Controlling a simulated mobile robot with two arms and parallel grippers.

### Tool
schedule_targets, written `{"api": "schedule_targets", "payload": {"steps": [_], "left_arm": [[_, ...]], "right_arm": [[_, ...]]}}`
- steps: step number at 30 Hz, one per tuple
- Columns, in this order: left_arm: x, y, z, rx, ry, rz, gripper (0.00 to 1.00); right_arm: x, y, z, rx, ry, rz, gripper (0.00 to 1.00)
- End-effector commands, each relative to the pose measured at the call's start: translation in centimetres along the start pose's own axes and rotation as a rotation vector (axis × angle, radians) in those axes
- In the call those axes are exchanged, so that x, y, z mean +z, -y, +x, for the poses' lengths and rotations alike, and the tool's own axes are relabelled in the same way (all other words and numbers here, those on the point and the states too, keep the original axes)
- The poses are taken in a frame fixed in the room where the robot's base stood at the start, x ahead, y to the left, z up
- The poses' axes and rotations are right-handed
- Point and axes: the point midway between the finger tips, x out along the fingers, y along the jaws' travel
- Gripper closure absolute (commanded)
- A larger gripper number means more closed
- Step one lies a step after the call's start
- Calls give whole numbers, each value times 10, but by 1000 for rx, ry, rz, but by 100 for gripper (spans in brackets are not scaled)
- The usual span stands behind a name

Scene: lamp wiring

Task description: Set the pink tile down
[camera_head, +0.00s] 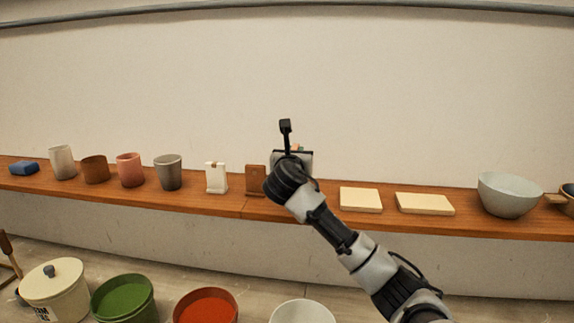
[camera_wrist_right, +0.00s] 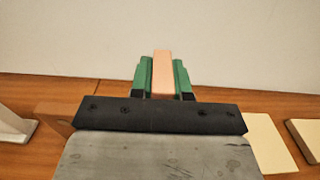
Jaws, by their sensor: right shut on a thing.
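The pink tile (camera_wrist_right: 162,72) shows in the right wrist view as a narrow salmon-pink strip standing between green finger pads. My right gripper (camera_wrist_right: 162,80) is shut on it. In the head view my right gripper (camera_head: 296,151) is over the middle of the wooden shelf (camera_head: 330,212), and my wrist hides most of the tile. I cannot tell whether the tile touches the shelf. My left gripper is out of view.
Left of my gripper stand a brown wooden block (camera_head: 255,180), a white holder (camera_head: 216,178) and several cups. Right of it lie two cream slabs (camera_head: 361,199) and a pale bowl (camera_head: 509,195). A wall (camera_head: 400,80) rises behind. Open buckets (camera_head: 125,300) stand below.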

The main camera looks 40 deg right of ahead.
Motion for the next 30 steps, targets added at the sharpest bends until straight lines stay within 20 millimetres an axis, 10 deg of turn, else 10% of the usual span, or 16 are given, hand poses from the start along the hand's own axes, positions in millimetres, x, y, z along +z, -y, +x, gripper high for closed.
{"api": "schedule_targets", "payload": {"steps": [10,26,27,30], "left_arm": [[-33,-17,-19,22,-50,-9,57],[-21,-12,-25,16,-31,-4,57],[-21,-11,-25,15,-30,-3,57],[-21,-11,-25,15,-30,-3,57]], "right_arm": [[-28,-19,8,-1,-3,-4,100],[-54,-18,9,-2,1,0,100],[-54,-18,9,-2,0,1,77],[-54,-18,9,-2,0,0,62]]}}
